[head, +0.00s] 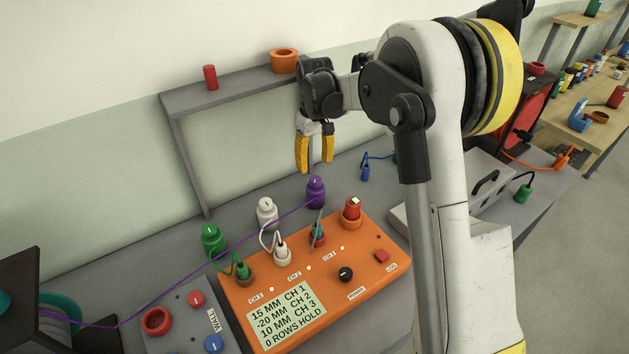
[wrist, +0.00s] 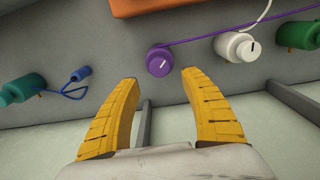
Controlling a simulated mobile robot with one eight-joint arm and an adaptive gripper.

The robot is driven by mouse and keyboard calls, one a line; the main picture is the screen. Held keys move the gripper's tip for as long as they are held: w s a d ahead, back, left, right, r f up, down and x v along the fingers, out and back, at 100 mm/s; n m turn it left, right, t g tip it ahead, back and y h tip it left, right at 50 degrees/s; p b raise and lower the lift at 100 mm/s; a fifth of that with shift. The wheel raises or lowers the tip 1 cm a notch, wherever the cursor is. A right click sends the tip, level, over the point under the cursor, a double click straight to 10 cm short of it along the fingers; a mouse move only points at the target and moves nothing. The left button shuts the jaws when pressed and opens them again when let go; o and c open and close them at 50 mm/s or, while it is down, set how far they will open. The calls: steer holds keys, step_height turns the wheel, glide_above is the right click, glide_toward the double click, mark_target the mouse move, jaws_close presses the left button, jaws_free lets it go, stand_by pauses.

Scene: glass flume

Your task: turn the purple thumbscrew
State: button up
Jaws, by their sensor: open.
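The purple thumbscrew (head: 316,190) is a purple knob with a pale mark on its top, standing on the grey bench behind the orange box. A purple cord runs from it to the left. In the wrist view the purple thumbscrew (wrist: 160,62) lies just beyond the fingertips, between their lines. My gripper (head: 314,166) is open and empty, its yellow fingers pointing down above and behind the thumbscrew. In the wrist view my gripper (wrist: 160,76) shows both fingers spread apart. It does not appear to touch the thumbscrew.
A white knob (head: 267,212) and a green knob (head: 213,238) stand left of the purple one. The orange box (head: 300,300) with a display is in front. A grey shelf (head: 230,88) rises behind. A blue piece (head: 365,172) lies to the right.

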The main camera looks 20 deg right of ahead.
mark_target(315, 178)
step_height(315, 178, down, 6)
steer(key=shift+f+b, duration=0.2)
steer(key=shift+b, duration=0.65)
jaws_close()
